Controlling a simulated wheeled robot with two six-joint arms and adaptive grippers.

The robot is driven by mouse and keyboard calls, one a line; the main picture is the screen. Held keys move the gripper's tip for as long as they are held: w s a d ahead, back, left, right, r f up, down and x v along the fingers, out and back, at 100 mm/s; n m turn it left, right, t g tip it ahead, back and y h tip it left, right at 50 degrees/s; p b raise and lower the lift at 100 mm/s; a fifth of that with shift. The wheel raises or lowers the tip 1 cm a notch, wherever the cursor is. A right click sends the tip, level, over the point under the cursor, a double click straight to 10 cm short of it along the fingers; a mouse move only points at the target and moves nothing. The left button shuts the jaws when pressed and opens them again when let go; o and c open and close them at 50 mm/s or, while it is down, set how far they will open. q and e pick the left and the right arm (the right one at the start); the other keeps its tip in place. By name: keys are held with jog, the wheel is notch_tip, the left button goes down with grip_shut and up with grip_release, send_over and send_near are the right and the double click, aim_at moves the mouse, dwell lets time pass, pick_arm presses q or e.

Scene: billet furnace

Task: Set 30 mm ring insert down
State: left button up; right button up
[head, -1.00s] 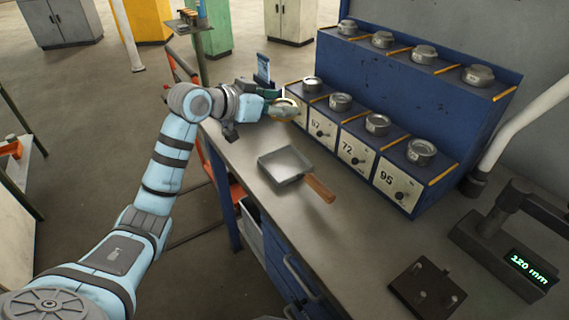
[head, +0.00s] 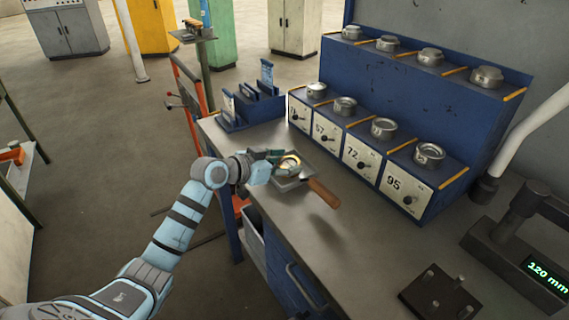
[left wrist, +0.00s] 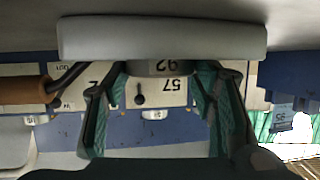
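My left gripper (head: 279,163) is over the small grey square pan (head: 306,172) with a wooden handle. Its green fingers are closed on a metal ring (head: 291,164) with a gold-coloured inside. The pan (left wrist: 165,38) fills the top of that view. I cannot tell whether the ring touches the pan. My right gripper is not in view.
A blue two-tier rack (head: 420,110) with several numbered ring stations stands at the bench's back. A blue holder (head: 252,105) with upright cards is at the far left end. A display reading 120 mm (head: 545,272) and a dark block (head: 438,292) are at right. The bench (head: 335,235) before the pan is clear.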

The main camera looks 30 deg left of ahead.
pick_arm(q)
jog(key=o, duration=0.3)
jog(key=shift+s, duration=0.1)
jog(key=shift+o, duration=0.2)
jog(key=shift+r, duration=0.1)
jog(key=p+v, duration=0.2)
jog(key=v, duration=0.9)
jog(key=shift+a, duration=0.15)
jog(key=shift+s+r, duration=0.2)
jog(key=shift+s, duration=0.15)
